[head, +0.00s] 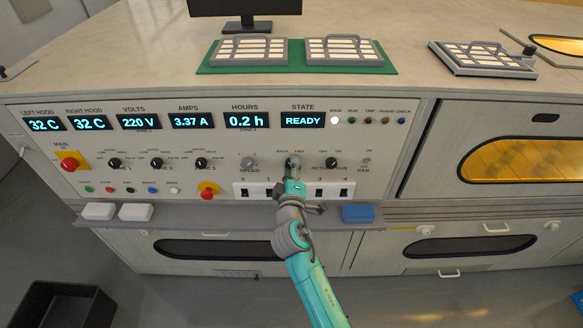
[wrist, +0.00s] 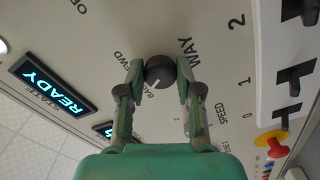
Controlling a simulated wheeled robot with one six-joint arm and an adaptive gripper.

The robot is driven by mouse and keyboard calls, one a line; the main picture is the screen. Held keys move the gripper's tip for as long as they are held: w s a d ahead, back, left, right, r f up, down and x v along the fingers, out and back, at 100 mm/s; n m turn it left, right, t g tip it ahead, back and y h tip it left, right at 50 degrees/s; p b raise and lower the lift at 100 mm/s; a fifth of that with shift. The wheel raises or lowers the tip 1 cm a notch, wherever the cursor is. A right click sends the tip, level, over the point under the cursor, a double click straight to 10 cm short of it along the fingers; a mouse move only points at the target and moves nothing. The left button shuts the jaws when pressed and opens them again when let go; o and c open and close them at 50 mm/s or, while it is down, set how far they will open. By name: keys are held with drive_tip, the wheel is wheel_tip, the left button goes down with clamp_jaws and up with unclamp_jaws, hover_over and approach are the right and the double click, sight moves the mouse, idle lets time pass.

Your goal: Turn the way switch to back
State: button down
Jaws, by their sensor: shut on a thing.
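The way switch is a round dark knob (wrist: 160,70) on the upright panel, between the fingertips of my gripper (wrist: 159,78) in the wrist view. The fingers press on the knob from both sides. Its white pointer mark slants to the lower left in that view, toward the BACK label, which a finger partly covers. The FWD label (wrist: 121,57) is beside it, and the WAY label is on the opposite side. In the head view my gripper (head: 291,171) covers most of the switch below the BACK and FWD labels.
The speed knob (head: 248,163) is to the left and the return/run knob (head: 331,163) to the right. Below is a white strip (head: 258,191) of numbered black switches. A ledge (head: 400,212) with a blue block (head: 358,214) runs underneath. The state display (head: 303,120) reads READY.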

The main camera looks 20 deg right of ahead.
idle(0.3)
drive_tip(key=c, duration=0.8)
unclamp_jaws()
drive_tip(key=shift+o, duration=0.2)
drive_tip(key=shift+s, duration=0.1)
drive_tip(key=v, duration=1.2)
